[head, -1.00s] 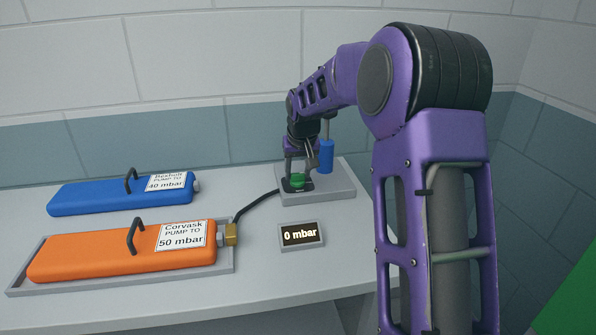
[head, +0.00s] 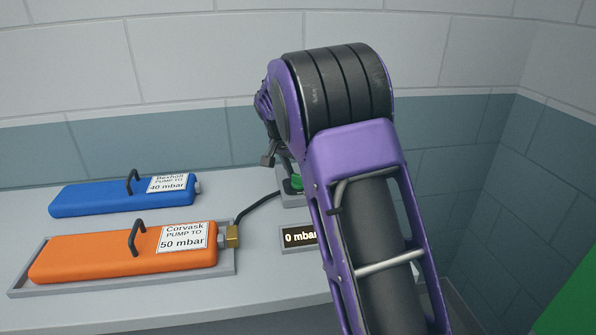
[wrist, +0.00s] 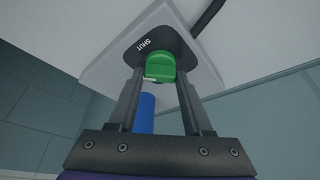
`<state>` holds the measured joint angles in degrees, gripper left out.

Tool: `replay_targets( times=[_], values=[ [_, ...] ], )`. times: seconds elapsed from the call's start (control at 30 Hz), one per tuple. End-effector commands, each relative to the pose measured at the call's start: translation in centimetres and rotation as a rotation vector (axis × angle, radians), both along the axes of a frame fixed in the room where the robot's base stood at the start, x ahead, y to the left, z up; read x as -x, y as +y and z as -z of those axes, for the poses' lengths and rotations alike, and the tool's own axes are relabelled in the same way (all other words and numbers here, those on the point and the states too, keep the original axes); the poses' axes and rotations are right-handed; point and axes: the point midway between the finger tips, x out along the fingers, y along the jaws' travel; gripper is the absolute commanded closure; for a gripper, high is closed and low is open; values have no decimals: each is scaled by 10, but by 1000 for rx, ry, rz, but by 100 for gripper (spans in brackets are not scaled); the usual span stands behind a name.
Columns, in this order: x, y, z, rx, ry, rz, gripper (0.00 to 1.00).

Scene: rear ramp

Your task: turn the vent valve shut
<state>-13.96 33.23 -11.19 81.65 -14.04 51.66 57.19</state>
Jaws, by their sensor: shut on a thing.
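The vent valve is a green knob (wrist: 160,66) on a dark plate marked SHUT (wrist: 150,42). My gripper (wrist: 159,74) is shut on the knob, one finger on each side of it. A pale mark shows at the knob's lower left edge in the wrist view; I cannot tell exactly how it lines up with the label. In the head view a small part of the green knob (head: 297,183) shows beside my arm, which hides most of the valve and the fingers.
The gauge (head: 298,237) reads 0 mbar, partly covered by my arm. An orange pad (head: 90,260), labelled 50 mbar, lies in a grey tray (head: 14,290), with a hose at its brass fitting (head: 233,236). A blue pad (head: 90,198) lies behind.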

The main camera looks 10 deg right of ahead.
Motion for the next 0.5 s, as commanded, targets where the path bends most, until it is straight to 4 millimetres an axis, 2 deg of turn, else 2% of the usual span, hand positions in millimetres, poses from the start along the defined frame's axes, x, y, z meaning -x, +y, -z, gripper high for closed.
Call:
replay_targets(
  times=[0.5],
  values=[
    [-3,2,-4,1,-1,481,100]
  ],
)
